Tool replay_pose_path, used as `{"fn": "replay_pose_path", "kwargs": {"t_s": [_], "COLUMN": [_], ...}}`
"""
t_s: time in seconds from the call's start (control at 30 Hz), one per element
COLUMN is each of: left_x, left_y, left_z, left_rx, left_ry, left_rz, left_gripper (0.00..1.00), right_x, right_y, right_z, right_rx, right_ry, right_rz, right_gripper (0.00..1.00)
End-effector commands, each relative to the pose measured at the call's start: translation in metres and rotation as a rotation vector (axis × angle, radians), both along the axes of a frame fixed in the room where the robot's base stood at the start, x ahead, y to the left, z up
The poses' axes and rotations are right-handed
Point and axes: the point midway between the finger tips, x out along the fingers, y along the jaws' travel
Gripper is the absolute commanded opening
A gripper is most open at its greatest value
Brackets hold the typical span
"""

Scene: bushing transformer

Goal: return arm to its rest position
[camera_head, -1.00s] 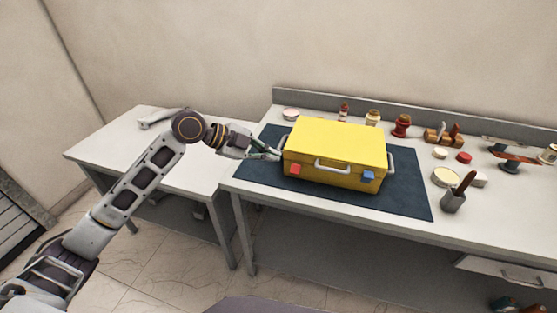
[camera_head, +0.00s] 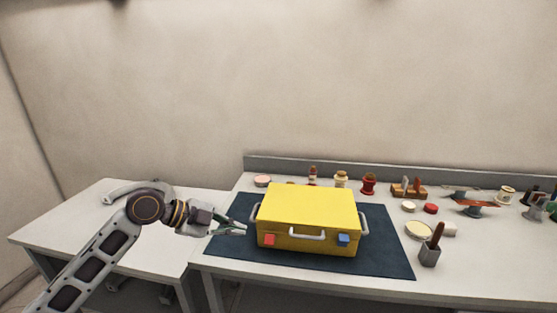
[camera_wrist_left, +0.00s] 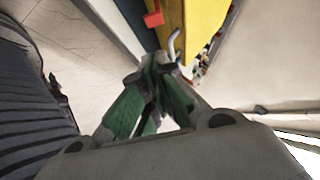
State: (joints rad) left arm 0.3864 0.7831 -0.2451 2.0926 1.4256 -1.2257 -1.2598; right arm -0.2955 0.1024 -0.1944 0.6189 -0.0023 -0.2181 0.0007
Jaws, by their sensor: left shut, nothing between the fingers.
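My left gripper (camera_head: 240,229) is shut and empty. It points right, just short of the left side of a closed yellow case (camera_head: 308,208), with a small gap between them in the head view. In the left wrist view my left gripper's green-padded fingers (camera_wrist_left: 158,62) come together at the tips, near the case's grey side handle (camera_wrist_left: 174,44) and yellow side (camera_wrist_left: 203,22). The case has a red latch (camera_head: 269,240), a blue latch (camera_head: 343,239) and a front handle (camera_head: 307,234). My right gripper is not in view.
The case stands on a dark blue mat (camera_head: 385,262) on a white workbench (camera_head: 480,270). A lower white table (camera_head: 75,222) is at the left under my arm. Jars and spools line the bench's back. A grey cup (camera_head: 429,256) and a round dish (camera_head: 419,230) are at the right.

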Motion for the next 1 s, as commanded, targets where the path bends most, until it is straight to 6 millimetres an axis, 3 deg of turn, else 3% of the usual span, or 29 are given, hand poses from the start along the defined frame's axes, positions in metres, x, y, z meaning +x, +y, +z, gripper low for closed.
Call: {"fn": "replay_pose_path", "kwargs": {"t_s": [0.53, 1.0], "left_x": [-0.040, -0.089], "left_y": [-0.017, -0.009], "left_z": [-0.104, -0.180], "left_rx": [0.020, 0.018], "left_ry": [0.264, 0.502], "left_rz": [0.272, 0.642], "left_gripper": [0.00, 0.00], "right_x": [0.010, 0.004], "right_y": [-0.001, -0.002], "right_z": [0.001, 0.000], "right_rx": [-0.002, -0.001], "right_ry": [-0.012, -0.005], "right_rz": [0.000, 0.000], "right_gripper": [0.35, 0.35]}}
